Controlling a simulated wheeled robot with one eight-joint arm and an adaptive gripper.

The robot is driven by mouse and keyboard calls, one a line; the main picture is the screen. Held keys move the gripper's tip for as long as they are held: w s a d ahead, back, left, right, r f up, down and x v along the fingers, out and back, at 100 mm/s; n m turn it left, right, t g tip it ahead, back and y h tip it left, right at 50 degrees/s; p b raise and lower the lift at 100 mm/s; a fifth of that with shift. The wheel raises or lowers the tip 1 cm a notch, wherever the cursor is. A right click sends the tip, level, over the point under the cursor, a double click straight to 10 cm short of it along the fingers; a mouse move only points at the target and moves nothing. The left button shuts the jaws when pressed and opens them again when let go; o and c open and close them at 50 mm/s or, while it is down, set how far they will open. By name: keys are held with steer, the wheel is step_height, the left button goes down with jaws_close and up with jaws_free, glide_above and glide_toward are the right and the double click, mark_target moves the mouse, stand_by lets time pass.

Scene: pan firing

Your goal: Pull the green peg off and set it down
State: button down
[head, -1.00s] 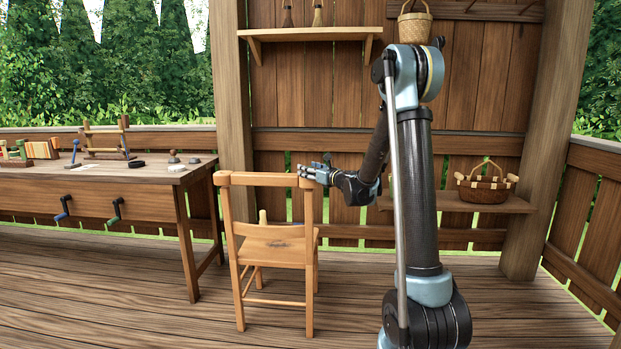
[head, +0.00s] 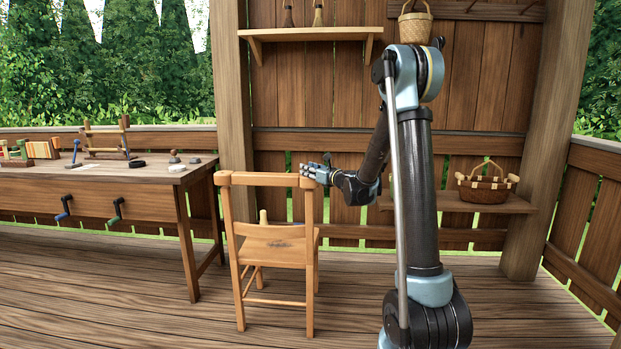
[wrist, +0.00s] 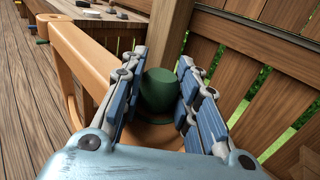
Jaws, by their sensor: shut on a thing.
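The green peg (wrist: 158,90) shows in the wrist view between the two fingers of my gripper (wrist: 163,88). The fingers, with blue pads, are shut on it from both sides. The peg sits at the end of the wooden chair's (wrist: 92,62) top rail, and its lower part is hidden. I cannot tell whether it is still seated on the chair. In the head view my gripper (head: 308,170) is at the top right of the chair (head: 265,180), and the peg cannot be made out there.
A wooden workbench (head: 95,197) with several small items stands at the left. A low shelf with a basket (head: 484,188) is on the back wall at the right. A high shelf (head: 315,34) holds bottles. The plank floor (head: 150,290) in front is clear.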

steer(key=shift+r, duration=3.15)
steer(key=shift+r, duration=1.9)
